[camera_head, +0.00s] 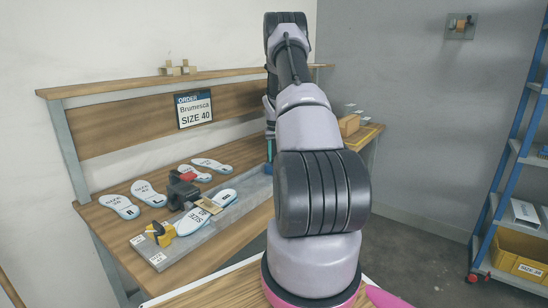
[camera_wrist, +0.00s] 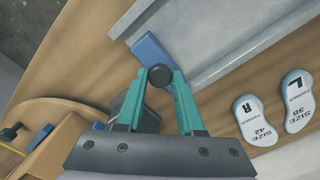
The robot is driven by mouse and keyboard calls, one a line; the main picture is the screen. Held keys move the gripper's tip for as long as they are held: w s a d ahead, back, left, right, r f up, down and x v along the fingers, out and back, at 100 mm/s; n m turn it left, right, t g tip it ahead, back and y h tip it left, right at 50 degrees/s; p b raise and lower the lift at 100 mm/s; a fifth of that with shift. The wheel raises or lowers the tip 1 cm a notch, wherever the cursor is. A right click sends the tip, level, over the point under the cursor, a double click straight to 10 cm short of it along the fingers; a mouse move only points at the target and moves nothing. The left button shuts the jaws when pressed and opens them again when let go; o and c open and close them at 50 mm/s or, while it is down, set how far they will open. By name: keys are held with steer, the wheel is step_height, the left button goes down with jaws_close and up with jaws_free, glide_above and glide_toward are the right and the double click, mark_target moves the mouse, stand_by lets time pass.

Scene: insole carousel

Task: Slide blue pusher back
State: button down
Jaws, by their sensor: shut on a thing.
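In the wrist view, the blue pusher (camera_wrist: 151,51) is a small blue block at the end of a grey metal channel (camera_wrist: 205,45). A dark round knob (camera_wrist: 159,76) sits at its near edge, seemingly part of it. My gripper (camera_wrist: 160,80) has its two teal fingers shut on this knob, one on each side. In the head view, a teal piece of my gripper (camera_head: 268,150) shows at the far right end of the grey channel (camera_head: 228,215).
Several white insoles (camera_head: 120,206) lie on the wooden bench behind the channel. A labelled insole (camera_head: 189,221), a yellow part (camera_head: 160,234) and a dark device (camera_head: 182,192) are at the channel. An order sign (camera_head: 194,109) reads Brumesca, size 40.

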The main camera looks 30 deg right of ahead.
steer(key=c, duration=0.5)
jaws_free()
steer(key=shift+w+d+r, duration=0.1)
steer(key=shift+w+d, duration=0.05)
steer(key=shift+d, duration=0.2)
steer(key=shift+c, duration=0.2)
steer(key=shift+a, duration=0.1)
step_height(320, 180, up, 11)
